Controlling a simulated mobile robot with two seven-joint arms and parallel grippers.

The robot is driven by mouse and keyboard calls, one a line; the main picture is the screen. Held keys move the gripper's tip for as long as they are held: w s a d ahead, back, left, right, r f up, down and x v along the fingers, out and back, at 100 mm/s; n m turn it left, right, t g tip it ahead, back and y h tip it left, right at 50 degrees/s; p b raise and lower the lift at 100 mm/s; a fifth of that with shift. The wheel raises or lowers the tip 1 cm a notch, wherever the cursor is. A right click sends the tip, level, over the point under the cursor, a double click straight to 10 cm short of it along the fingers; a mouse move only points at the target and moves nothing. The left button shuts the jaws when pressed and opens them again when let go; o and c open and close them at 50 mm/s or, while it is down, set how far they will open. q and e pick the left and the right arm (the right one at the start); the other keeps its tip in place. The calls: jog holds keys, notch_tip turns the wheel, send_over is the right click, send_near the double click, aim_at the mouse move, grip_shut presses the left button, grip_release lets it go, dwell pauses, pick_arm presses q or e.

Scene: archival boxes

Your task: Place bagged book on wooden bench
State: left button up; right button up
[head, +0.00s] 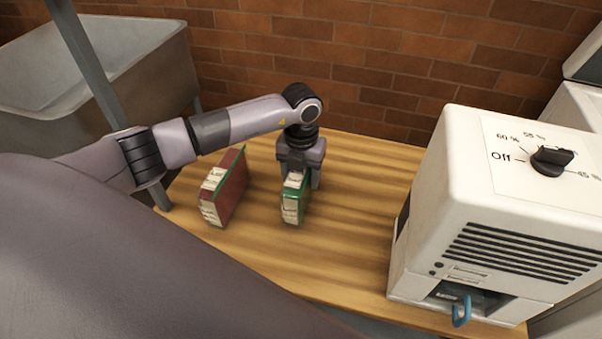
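A green book (291,209) stands upright on the wooden bench (345,235), its pale page edges and label facing me. A dark red book (232,190) stands upright to its left, a gap apart. I cannot make out a bag around either book. My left gripper (301,180) points down over the green book, with its fingers at either side of the book's upper part. Whether the fingers press on the book or stand slightly off it is not clear. The gripper hides the book's upper rear part. My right gripper is not in view.
A white machine (480,210) with a dial, vents and a blue hook stands at the bench's right. A grey metal tub (150,70) is behind at left, near a grey post (85,60). A brick wall closes the back. The bench between green book and machine is clear.

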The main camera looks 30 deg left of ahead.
pick_arm(q)
jog(key=shift+o, duration=1.1)
jog(key=shift+r, duration=0.2)
notch_tip(320, 180, up, 12)
jog(key=shift+f+p, duration=0.1)
jog(key=shift+p, duration=0.8)
